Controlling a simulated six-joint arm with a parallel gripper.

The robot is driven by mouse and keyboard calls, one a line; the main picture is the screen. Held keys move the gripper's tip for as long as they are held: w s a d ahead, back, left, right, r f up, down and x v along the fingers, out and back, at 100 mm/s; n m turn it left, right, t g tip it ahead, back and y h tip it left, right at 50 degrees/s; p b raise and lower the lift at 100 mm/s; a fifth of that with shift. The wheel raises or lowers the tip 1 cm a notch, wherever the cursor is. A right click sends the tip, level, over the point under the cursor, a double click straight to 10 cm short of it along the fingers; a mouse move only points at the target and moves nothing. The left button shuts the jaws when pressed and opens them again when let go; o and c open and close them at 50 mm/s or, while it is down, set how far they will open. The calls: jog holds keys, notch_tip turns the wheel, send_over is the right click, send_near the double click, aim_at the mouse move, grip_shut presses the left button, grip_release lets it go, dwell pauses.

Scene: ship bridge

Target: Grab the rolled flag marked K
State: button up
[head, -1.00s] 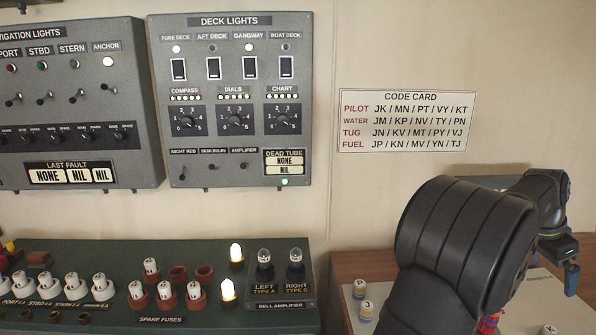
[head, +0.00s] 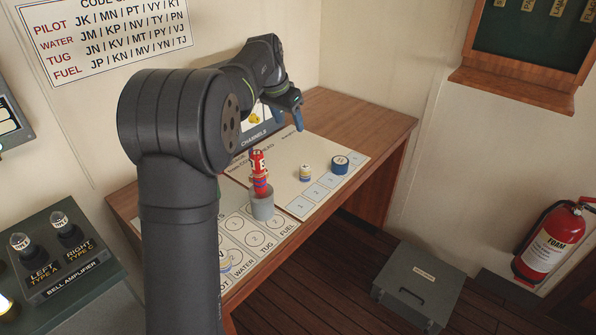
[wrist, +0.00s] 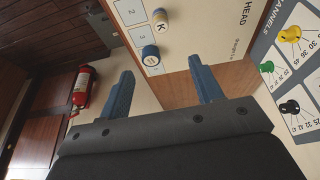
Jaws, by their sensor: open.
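The rolled flag marked K (wrist: 160,20) is a small upright roll with yellow and blue colouring and a white top bearing the letter. In the head view the roll (head: 305,174) stands on the pale sheet on the wooden desk (head: 375,120). A wider blue roll (head: 340,165) with a pale top stands just right of it; it also shows in the wrist view (wrist: 150,55). My gripper (head: 296,115) is above the desk, apart from the rolls. In the wrist view its two blue fingers (wrist: 161,67) are spread with nothing between them.
A tall red roll (head: 260,175) stands in a grey holder (head: 262,206) left of the K flag. A channels board (head: 258,130) is behind. A grey case (head: 420,285) lies on the floor, and a red extinguisher (head: 550,245) hangs at right.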

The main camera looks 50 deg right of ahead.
jog(key=d+f+n+y, duration=0.2)
jog(key=d+f+y, duration=0.15)
jog(key=d, duration=0.45)
send_near(305, 167)
jog(key=f, duration=0.4)
jog(key=d+f, duration=0.1)
jog(key=f, duration=0.1)
jog(key=shift+s+f, duration=0.25)
jog(key=shift+s, duration=0.1)
jog(key=f, duration=0.5)
jog(key=shift+w+a+f, duration=0.15)
jog(key=shift+w+a, duration=0.1)
jog(key=shift+w, duration=0.05)
jog(key=c, duration=1.1)
